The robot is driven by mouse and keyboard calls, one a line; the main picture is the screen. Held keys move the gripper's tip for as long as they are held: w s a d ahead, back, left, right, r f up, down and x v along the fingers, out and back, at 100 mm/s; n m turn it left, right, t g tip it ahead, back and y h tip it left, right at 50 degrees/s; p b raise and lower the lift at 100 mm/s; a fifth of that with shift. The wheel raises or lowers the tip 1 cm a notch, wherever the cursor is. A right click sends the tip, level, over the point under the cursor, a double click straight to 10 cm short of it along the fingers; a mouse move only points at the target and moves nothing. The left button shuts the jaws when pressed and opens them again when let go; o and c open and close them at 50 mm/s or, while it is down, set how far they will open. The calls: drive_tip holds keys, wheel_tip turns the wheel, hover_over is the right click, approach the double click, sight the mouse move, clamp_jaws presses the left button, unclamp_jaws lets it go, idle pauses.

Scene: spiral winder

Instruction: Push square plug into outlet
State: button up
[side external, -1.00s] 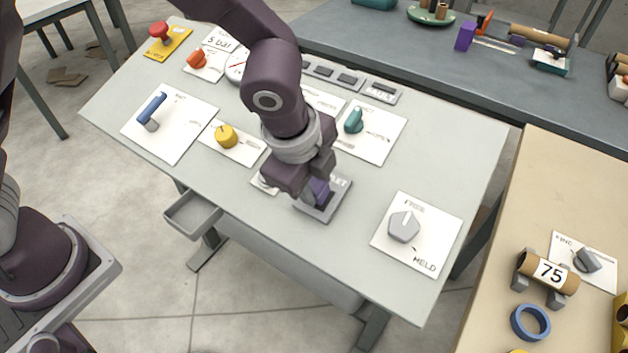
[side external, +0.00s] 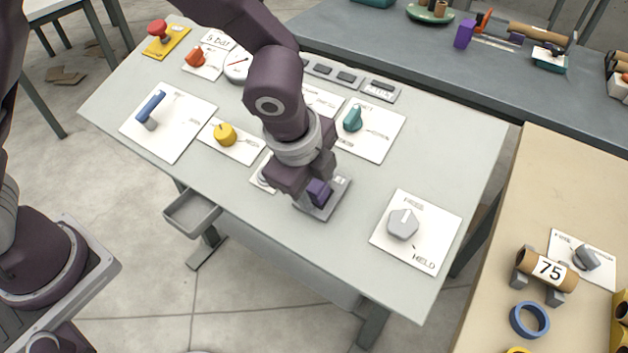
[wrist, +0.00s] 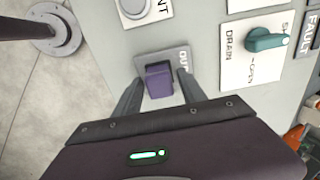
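The purple square plug (side external: 319,191) stands upright on the grey outlet plate (side external: 338,192). In the wrist view the plug (wrist: 158,80) covers the middle of the plate (wrist: 178,55), and part of the "OUT" lettering shows beside it. My gripper (wrist: 159,78) has one finger on each side of the plug. A narrow gap appears between each finger and the plug, so it looks open around it. In the side view my gripper (side external: 307,190) is low over the plate and hides part of the plug. The socket is hidden, so the plug's depth cannot be told.
A grey hexagonal knob (side external: 403,224) on a white card is right of the outlet. A teal knob (side external: 352,119), a yellow knob (side external: 225,134) and a blue lever (side external: 150,107) stand farther back or left. The panel between outlet and grey knob is clear.

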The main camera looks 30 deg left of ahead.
drive_tip(key=shift+o, duration=0.3)
drive_tip(key=shift+r, duration=0.1)
drive_tip(key=v, duration=0.7)
drive_tip(key=s+a+r+n+t, duration=0.1)
drive_tip(key=s+a+r+n, duration=0.4)
drive_tip(key=a+r+n, duration=0.5)
drive_tip(key=s+a+n+t, duration=0.1)
drive_tip(key=s+a+n, duration=0.7)
drive_tip(key=s, duration=0.4)
drive_tip(key=shift+s+a+r, duration=0.3)
drive_tip(key=shift+a+r, duration=0.15)
drive_tip(key=shift+a, duration=0.05)
drive_tip(key=shift+o, duration=0.2)
